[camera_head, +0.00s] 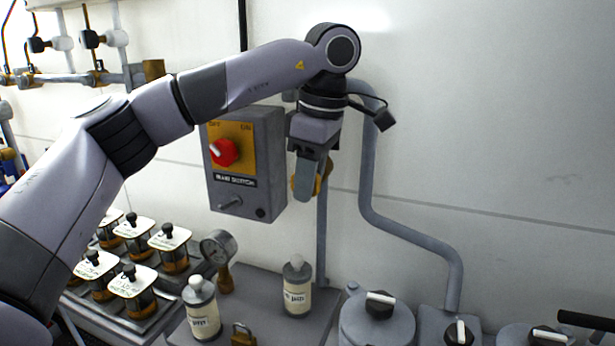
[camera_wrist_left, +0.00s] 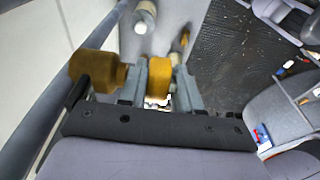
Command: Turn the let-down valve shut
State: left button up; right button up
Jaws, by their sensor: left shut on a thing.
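My left gripper (camera_head: 307,180) reaches across to the right of the red-knob switch box, with its fingers pointing down. In the left wrist view its two fingers (camera_wrist_left: 160,85) are closed on a yellow handle (camera_wrist_left: 158,76), one finger on each side. I take this handle to be the let-down valve's; a brass-brown body (camera_wrist_left: 98,72) sits just left of the fingers. In the head view only a sliver of the yellow handle (camera_head: 325,172) shows behind the finger, so its angle is hard to tell. My right gripper is not in view.
The switch box (camera_head: 246,160) hangs close left of the gripper. A grey pipe (camera_head: 366,180) bends down on the right. Below stand two white-labelled bottles (camera_head: 297,290) (camera_head: 202,312), a gauge (camera_head: 217,246), a brass padlock (camera_head: 243,336) and several lidded jars (camera_head: 133,225).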

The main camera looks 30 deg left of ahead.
pick_arm(q)
jog(key=y, duration=0.2)
jog(key=g+y, duration=0.1)
jog(key=y, duration=0.2)
jog(key=shift+d+f+y, duration=0.1)
jog(key=shift+d+y, duration=0.15)
jog(key=shift+y, duration=0.15)
jog(key=shift+f+g+y, duration=0.15)
jog(key=shift+g+y, duration=0.15)
jog(key=shift+y, duration=0.65)
jog(key=shift+f+g+y, duration=0.1)
jog(key=shift+g+y, duration=0.2)
jog(key=shift+y, duration=0.65)
jog(key=shift+f, duration=0.1)
jog(key=o, duration=1)
jog(key=shift+c, duration=0.2)
jog(key=shift+d, duration=0.1)
